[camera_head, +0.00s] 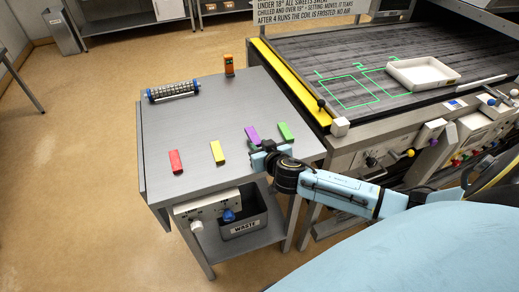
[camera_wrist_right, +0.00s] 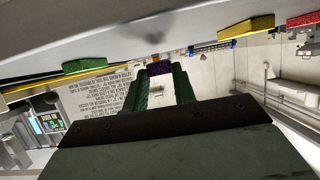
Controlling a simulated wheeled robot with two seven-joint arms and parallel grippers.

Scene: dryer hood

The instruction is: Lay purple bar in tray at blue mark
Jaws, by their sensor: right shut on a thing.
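The purple bar (camera_head: 252,134) is at the right part of the grey side table, pointing away from my right gripper (camera_head: 258,147). In the right wrist view the purple bar (camera_wrist_right: 159,69) sits between the fingertips, and my right gripper (camera_wrist_right: 160,80) is shut on it. I cannot tell whether the bar still touches the table. The white tray (camera_head: 422,72) stands on the dark dryer belt at the upper right and looks empty. I cannot make out a blue mark in it. My left gripper is not in view.
A green bar (camera_head: 286,132) lies close right of the purple one; a yellow bar (camera_head: 217,152) and a red bar (camera_head: 176,161) lie left. A roller (camera_head: 173,91) and an orange item (camera_head: 229,65) are at the table's back. A yellow edge (camera_head: 289,80) borders the belt.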

